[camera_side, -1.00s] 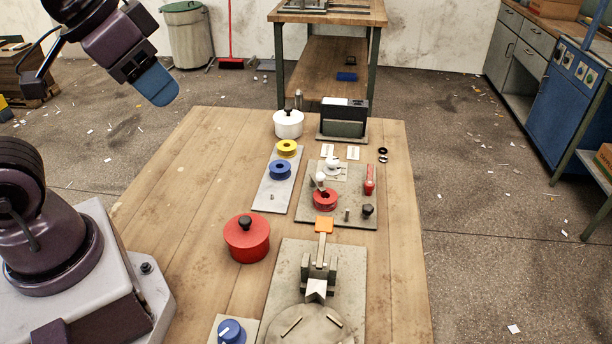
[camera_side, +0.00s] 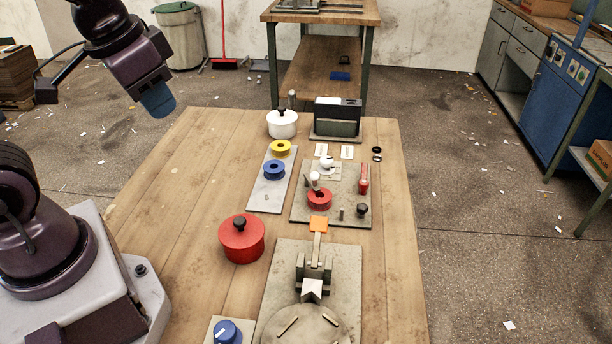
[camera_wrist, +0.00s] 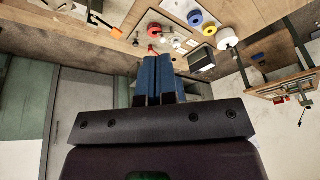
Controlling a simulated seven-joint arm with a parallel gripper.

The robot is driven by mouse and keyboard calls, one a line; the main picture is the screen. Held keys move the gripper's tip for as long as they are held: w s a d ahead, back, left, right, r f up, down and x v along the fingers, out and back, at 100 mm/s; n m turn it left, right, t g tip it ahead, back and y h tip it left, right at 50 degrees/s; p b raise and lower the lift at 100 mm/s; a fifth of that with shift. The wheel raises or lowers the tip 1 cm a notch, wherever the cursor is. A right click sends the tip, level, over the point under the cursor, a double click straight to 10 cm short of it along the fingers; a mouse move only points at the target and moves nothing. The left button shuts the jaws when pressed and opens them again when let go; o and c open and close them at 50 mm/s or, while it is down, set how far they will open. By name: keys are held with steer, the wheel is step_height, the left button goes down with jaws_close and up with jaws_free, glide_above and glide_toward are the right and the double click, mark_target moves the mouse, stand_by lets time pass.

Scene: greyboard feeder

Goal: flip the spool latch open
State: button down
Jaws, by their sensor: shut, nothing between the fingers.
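My gripper (camera_side: 158,101) is raised at the upper left in the side view, off the table's left edge and well apart from the spools. Its blue fingers (camera_wrist: 156,80) are together and empty in the wrist view. A red spool (camera_side: 319,200) sits on a grey plate (camera_side: 338,219) and also shows in the wrist view (camera_wrist: 154,30). A lever with a white ball knob (camera_side: 315,177) stands tilted at this spool and seems to be the latch. How it engages the spool is too small to tell.
A yellow spool (camera_side: 281,148) and blue spool (camera_side: 274,170) sit on a strip left of the plate. A red pot (camera_side: 241,239), white pot (camera_side: 282,124), dark box (camera_side: 338,112) and orange-tipped lever (camera_side: 318,224) stand around. The table's left side (camera_side: 190,170) is bare.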

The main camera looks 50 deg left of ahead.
steer(key=w+a+f+m+y, duration=0.2)
steer(key=w+a+f+m, duration=0.35)
steer(key=w+f, duration=0.5)
steer(key=w+d+f+m+t+h, duration=0.2)
steer(key=w+d+f+m+h, duration=0.2)
steer(key=m, duration=0.3)
steer(key=shift+w+d+f+m+t+h, duration=0.4)
steer(key=shift+d+f, duration=0.25)
steer(key=shift+f, duration=0.25)
glide_toward(318, 189)
steer(key=d+f, duration=0.1)
steer(key=s+d+f, duration=0.1)
steer(key=f, duration=0.1)
steer(key=shift+s+d+f, duration=0.15)
steer(key=shift+w+a+f, duration=0.1)
steer(key=shift+w+a, duration=0.15)
steer(key=shift+w, duration=0.35)
steer(key=shift+w+a+f, duration=0.1)
steer(key=shift+w+a, duration=0.2)
steer(key=shift+w, duration=0.35)
steer(key=shift+w+a, duration=0.2)
steer(key=shift+w, duration=0.4)
